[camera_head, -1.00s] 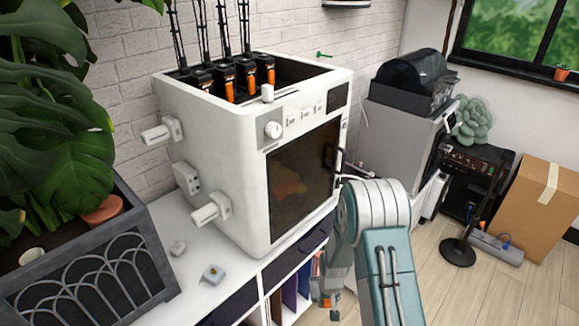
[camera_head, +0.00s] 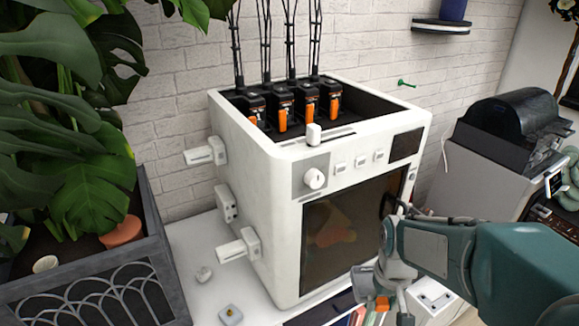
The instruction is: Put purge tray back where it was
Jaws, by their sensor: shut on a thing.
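My gripper (camera_head: 384,298) is low at the right front of the white printer-like machine (camera_head: 270,205), pointing down. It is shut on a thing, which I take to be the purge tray. A small grey flat piece (camera_head: 361,282) shows just left of the gripper and may be part of it. The wrist hides most of the held thing, so its shape and tilt cannot be told. The machine has a dark front window (camera_head: 345,235), and the wrist covers its lower right corner.
The machine stands on a white cabinet top (camera_head: 195,250). A small block with a yellowish knob (camera_head: 231,314) lies at its front left. A dark planter (camera_head: 100,265) with large leaves is at left. A grey machine with a black top (camera_head: 512,125) stands at right. A wall shelf (camera_head: 440,26) is above.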

